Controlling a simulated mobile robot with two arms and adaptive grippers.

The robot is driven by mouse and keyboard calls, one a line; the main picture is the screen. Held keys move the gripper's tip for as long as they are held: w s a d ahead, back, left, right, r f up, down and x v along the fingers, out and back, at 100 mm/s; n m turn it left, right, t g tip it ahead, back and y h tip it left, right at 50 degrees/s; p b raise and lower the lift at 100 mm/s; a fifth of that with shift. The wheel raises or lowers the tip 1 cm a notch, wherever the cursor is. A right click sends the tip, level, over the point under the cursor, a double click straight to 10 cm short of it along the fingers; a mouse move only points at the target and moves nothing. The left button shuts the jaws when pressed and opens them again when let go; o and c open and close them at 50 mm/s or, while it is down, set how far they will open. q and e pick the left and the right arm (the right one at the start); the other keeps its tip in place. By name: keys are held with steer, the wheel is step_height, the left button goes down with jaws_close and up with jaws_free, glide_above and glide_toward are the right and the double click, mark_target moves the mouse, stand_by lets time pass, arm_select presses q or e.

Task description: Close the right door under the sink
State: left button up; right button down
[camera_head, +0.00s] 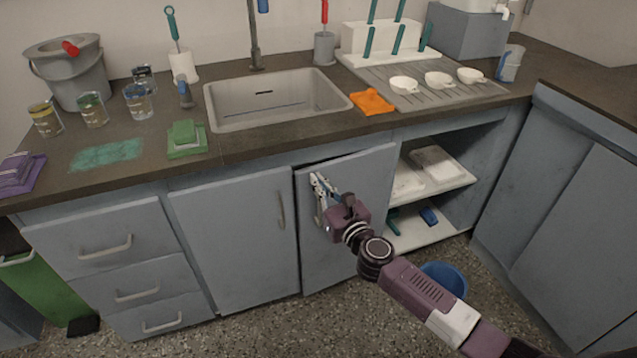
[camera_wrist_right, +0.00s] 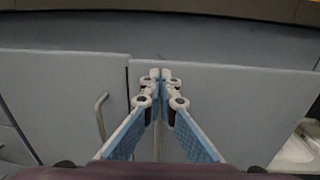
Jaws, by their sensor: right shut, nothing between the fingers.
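The right door (camera_head: 362,170) under the sink is a grey-blue panel that stands slightly ajar, with a narrow dark gap along its top edge. My right gripper (camera_head: 315,178) is at the upper left part of this door, with its fingers together and nothing between them. In the right wrist view the door (camera_wrist_right: 240,100) fills the right side behind the fingertips (camera_wrist_right: 160,73). I cannot tell whether the fingertips touch it. The door's handle is largely hidden by my gripper. The left door (camera_head: 240,235) is shut and has a vertical handle (camera_head: 281,210). My left gripper is not in view.
Open shelves (camera_head: 440,190) with white trays are right of the door. A blue bucket (camera_head: 446,277) stands on the floor behind my right arm. The sink (camera_head: 275,98) is above in the counter. Another cabinet (camera_head: 570,210) stands at the right. Floor left of my arm is clear.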

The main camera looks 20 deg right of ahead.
steer(key=shift+w, duration=0.15)
steer(key=shift+w+a+r+h, duration=0.1)
steer(key=shift+w+h, duration=0.2)
steer(key=shift+w, duration=0.05)
steer(key=shift+w+m+p, duration=0.3)
steer(key=shift+w+m, duration=0.05)
steer(key=shift+m, duration=0.05)
steer(key=shift+w+a+h, duration=0.25)
steer(key=shift+w+h, duration=0.35)
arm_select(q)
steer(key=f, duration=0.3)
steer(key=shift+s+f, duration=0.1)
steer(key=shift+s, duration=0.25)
arm_select(e)
steer(key=shift+m, duration=0.3)
steer(key=shift+d+r, duration=0.1)
